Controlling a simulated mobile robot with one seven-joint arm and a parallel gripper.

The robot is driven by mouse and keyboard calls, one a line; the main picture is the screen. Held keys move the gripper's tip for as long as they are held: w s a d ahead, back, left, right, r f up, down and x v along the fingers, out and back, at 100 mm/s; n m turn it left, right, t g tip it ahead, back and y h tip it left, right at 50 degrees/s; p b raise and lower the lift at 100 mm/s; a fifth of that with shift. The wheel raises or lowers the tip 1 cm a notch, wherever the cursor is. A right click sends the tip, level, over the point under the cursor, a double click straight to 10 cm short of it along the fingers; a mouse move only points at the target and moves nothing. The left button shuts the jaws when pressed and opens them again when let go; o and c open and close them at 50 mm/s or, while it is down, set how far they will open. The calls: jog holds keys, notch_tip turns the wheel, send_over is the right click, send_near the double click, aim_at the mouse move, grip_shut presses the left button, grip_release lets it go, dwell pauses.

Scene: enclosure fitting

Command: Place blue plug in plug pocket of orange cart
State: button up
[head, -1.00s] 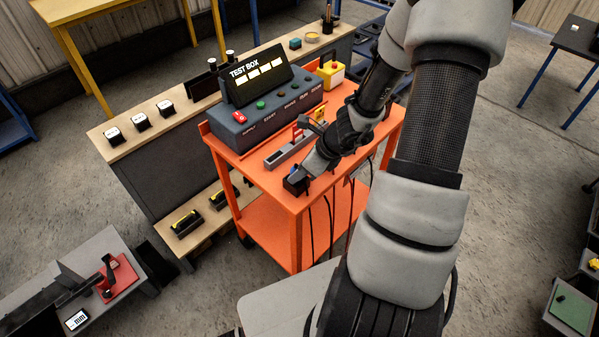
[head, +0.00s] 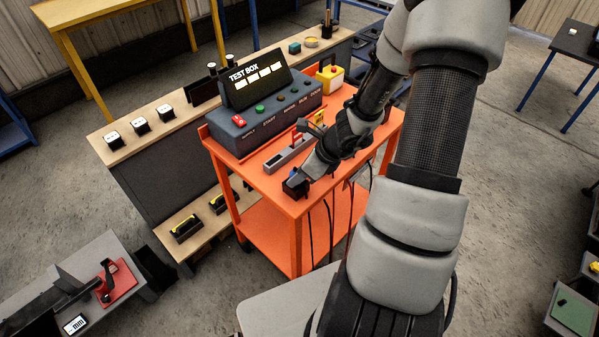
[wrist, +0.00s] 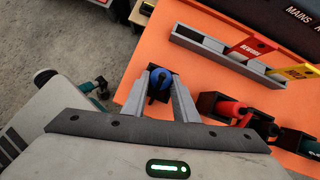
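The blue plug (wrist: 162,80) sits between the two fingertips of my gripper (wrist: 163,92) in the wrist view. The fingers flank it closely and look shut on it. In the head view my gripper (head: 306,173) points down at the front left corner of the orange cart (head: 262,180), where a dark block (head: 295,188) with a bit of blue shows at the fingertips. The plug's lower part is hidden, so I cannot tell how deep it sits. Farther right in the wrist view, a red plug (wrist: 228,109) lies among black blocks, with a green one (wrist: 314,155) at the edge.
A grey slotted bar (wrist: 215,52) holding red and yellow tags lies close behind the plug on the cart top. The test box (head: 262,115) stands behind it. A wooden bench (head: 120,154) stands on the left. Cables hang at the cart's front.

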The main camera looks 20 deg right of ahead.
jog(key=p+v, duration=0.3)
jog(key=v, duration=0.9)
jog(key=shift+f, duration=0.1)
